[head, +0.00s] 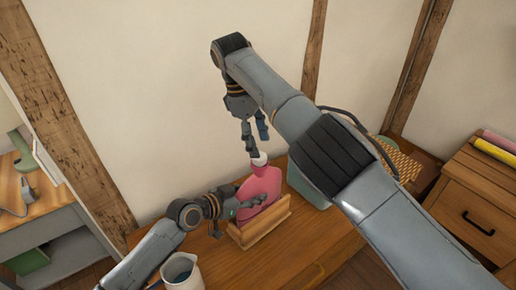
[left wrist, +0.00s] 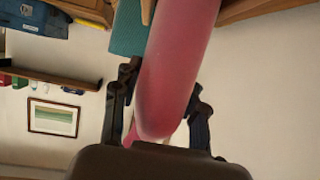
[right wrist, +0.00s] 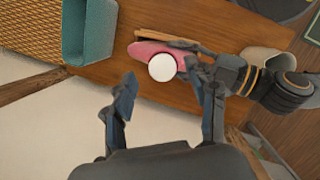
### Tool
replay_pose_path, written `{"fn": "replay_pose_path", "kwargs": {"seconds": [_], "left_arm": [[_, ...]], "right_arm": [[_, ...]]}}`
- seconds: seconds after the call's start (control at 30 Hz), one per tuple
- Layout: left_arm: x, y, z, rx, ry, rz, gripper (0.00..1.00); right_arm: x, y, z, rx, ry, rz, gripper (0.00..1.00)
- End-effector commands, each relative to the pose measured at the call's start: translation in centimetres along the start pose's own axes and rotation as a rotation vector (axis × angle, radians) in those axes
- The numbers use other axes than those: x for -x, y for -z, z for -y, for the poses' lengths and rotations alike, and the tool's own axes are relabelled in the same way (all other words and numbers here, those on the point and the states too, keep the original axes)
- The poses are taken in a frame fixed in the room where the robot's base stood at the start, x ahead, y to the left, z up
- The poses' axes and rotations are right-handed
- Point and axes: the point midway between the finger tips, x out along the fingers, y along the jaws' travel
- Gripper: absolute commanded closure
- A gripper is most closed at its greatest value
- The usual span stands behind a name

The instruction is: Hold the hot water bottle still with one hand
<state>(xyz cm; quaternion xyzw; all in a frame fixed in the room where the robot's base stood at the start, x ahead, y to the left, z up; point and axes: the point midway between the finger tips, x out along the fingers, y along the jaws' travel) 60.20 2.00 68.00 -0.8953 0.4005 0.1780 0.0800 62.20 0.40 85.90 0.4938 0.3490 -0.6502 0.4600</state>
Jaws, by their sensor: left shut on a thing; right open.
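The pink hot water bottle (head: 262,184) stands upright in a wooden stand (head: 262,222) on the wooden table. Its white cap (head: 258,159) is on top and shows as a round disc in the right wrist view (right wrist: 162,67). My left gripper (head: 236,207) is shut on the bottle's side; in the left wrist view the pink body (left wrist: 180,70) lies between its fingers. My right gripper (head: 257,140) is above the bottle, fingers pointing down. It is open and empty, with the cap beyond its fingertips in the right wrist view (right wrist: 168,85).
A teal bin (head: 308,190) stands right behind the bottle, with a woven basket (head: 402,160) farther right. A light jug (head: 183,272) stands at the table's front left. A wooden drawer unit (head: 480,195) is at the right.

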Motion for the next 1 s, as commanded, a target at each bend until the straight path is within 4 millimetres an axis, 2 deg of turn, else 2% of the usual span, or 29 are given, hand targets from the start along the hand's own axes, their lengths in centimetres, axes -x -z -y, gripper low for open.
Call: {"fn": "replay_pose_path", "kwargs": {"seconds": [0.27,0.3,0.47,0.63,0.8,1.0], "left_arm": [[0.0,-0.1,-0.1,0.003,-0.002,0.002,1.0],[0.0,-0.1,-0.1,0.003,-0.002,0.002,1.0],[0.0,-0.1,-0.1,0.003,-0.002,0.002,1.0],[0.0,-0.1,-0.1,0.003,-0.002,0.002,1.0],[0.0,-0.1,-0.1,0.002,-0.002,0.002,1.0],[0.0,-0.1,-0.1,0.002,-0.002,0.002,1.0]], "right_arm": [[0.5,-0.2,0.0,0.001,0.0,0.001,0.43],[0.5,-0.2,0.0,0.001,0.0,0.001,0.38],[1.4,-0.2,-0.5,0.062,-0.019,-0.025,0.38],[4.3,-0.5,-1.4,0.323,-0.095,-0.096,0.38],[6.9,-0.9,-0.9,0.699,-0.188,-0.132,0.38],[7.7,-1.6,0.9,1.06,-0.247,-0.119,0.38]]}}
